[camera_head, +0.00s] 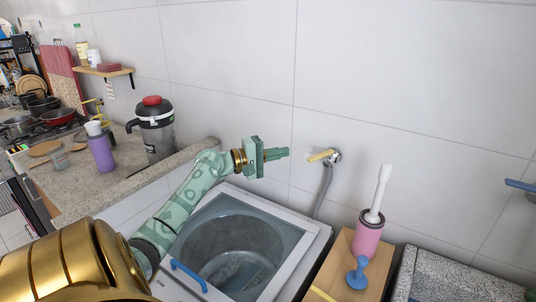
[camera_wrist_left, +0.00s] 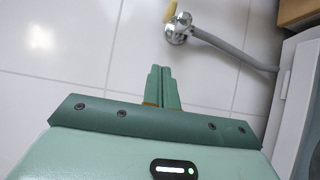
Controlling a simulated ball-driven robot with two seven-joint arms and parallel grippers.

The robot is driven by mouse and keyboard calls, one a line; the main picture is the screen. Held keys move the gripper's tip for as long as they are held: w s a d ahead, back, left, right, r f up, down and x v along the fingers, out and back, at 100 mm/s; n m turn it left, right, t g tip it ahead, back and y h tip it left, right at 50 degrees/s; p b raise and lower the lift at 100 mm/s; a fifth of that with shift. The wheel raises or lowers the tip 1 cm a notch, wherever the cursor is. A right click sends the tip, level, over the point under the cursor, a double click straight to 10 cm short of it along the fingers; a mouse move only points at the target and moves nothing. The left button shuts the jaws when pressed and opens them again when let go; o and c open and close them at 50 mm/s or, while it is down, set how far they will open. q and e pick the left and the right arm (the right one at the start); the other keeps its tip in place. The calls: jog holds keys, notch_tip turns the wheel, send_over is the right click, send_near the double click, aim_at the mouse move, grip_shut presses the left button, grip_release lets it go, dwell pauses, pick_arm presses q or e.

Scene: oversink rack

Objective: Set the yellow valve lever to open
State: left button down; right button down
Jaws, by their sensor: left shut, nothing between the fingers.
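The yellow valve lever (camera_head: 320,156) sits on a chrome valve (camera_head: 334,157) on the tiled wall, with a grey hose running down from it. In the head view the lever points left, about level and tipped slightly down at its left end. The left wrist view also shows the lever (camera_wrist_left: 171,11) above the chrome valve body (camera_wrist_left: 179,28). My green left gripper (camera_head: 283,153) is shut and empty, just left of the lever and apart from it. In the wrist view its fingertips (camera_wrist_left: 160,70) are together below the valve. My right gripper is out of view.
A washing machine with an open top (camera_head: 310,232) stands below my left arm. A wooden shelf (camera_head: 340,262) carries a pink brush holder (camera_head: 368,236) and a blue plunger (camera_head: 357,275). A stone counter (camera_head: 120,190) is at left. The wall above the valve is clear.

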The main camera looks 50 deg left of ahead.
aim_at(321, 155)
pick_arm(q)
jog(key=w+d+p, duration=0.1)
jog(key=w+d, duration=0.2)
jog(key=d, duration=0.2)
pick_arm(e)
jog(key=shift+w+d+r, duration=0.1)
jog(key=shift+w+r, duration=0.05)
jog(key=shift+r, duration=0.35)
pick_arm(q)
jog(key=shift+d, duration=0.15)
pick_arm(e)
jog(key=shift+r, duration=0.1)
